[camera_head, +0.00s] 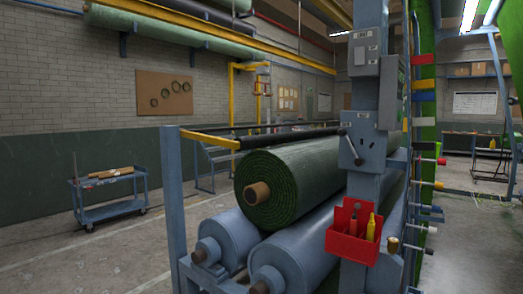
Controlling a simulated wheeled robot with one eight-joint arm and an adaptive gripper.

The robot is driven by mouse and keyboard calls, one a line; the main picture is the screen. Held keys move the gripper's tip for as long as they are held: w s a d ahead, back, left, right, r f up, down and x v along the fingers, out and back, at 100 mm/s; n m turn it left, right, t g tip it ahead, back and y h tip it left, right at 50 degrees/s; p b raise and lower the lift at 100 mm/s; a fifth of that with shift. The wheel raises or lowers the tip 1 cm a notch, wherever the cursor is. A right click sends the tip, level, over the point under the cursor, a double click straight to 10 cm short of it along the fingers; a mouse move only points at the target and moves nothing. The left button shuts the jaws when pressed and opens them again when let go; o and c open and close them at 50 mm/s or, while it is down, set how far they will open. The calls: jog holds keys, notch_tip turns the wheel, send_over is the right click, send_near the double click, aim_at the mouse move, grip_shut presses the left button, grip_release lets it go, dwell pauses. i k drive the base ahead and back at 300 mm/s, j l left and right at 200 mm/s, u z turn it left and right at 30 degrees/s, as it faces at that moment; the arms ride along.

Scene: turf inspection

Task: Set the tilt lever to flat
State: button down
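A blue-grey upright column stands right of centre in the head view. A small lever (352,147), which looks like the tilt lever, sits on a blue bracket plate (369,152) on this column. The lettering is too small to read, so I cannot tell which setting the lever is at. My gripper is not in view.
A green turf roll (300,180) lies on blue rollers (285,262) left of the column. Coloured knobs stick out at right. A blue cart (110,208) stands far left on open floor.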

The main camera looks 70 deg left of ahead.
aim_at(358, 162)
jog(key=u, duration=0.4)
jog(key=k+u, duration=0.1)
jog(key=u, duration=0.35)
jog(key=l+u, duration=0.1)
jog(key=u, duration=0.3)
jog(key=k+u, duration=0.1)
jog(key=u, duration=0.75)
